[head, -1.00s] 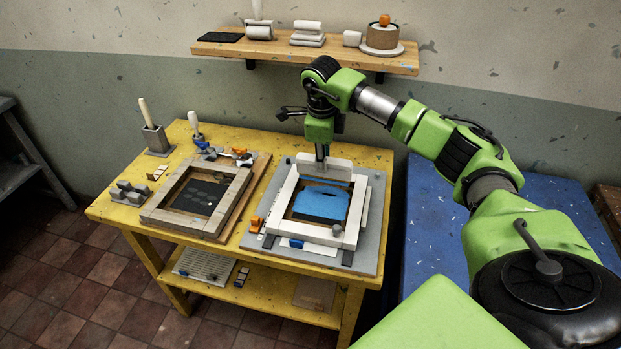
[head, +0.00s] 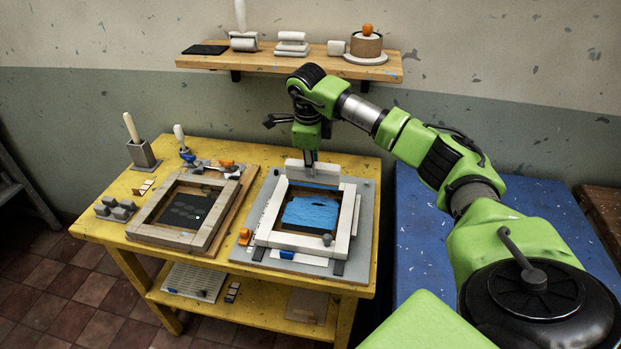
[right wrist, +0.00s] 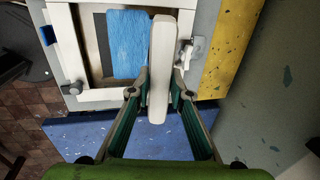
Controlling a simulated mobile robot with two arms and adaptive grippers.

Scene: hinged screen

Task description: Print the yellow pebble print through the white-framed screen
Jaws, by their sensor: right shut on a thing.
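The white-framed screen (head: 350,210) lies flat over a grey base board (head: 365,240) on the right part of the yellow table. Blue colour (head: 311,211) shows inside its frame; I see no yellow print there. My right gripper (head: 311,157) points down at the screen's far end, shut on a long white block like a squeegee (head: 311,172). In the right wrist view, the fingers (right wrist: 158,95) clasp both sides of the white block (right wrist: 161,45), beside the blue area (right wrist: 126,45). Whether the block touches the mesh is unclear. My left gripper is not in view.
A wall shelf (head: 290,65) is above; a blue surface (head: 430,215) is at right.

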